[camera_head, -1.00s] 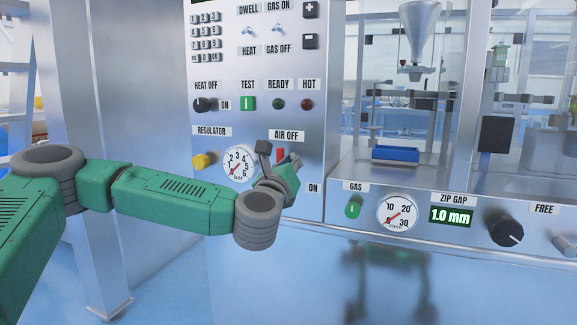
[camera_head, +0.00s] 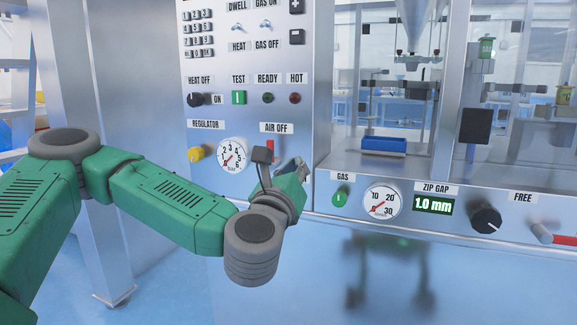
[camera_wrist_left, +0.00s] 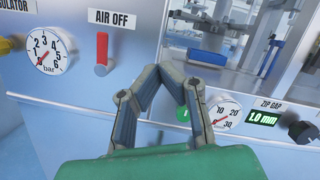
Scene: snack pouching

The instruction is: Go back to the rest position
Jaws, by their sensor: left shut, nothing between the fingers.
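My left gripper (camera_head: 300,166) is in front of the machine's steel control panel (camera_head: 215,260), close to the red air lever (camera_head: 270,150) under the AIR OFF label. In the left wrist view its fingers (camera_wrist_left: 172,75) come together at the tips with nothing between them. The red lever (camera_wrist_left: 102,48) stands upright there, to the left of the fingers and apart from them. My right gripper is in neither view.
A regulator gauge (camera_head: 233,155) and yellow knob (camera_head: 195,154) lie left of the lever. A green gas button (camera_head: 340,196), a second gauge (camera_head: 382,202) and a black knob (camera_head: 486,219) line the lower panel. A blue tray (camera_head: 384,146) sits inside the machine.

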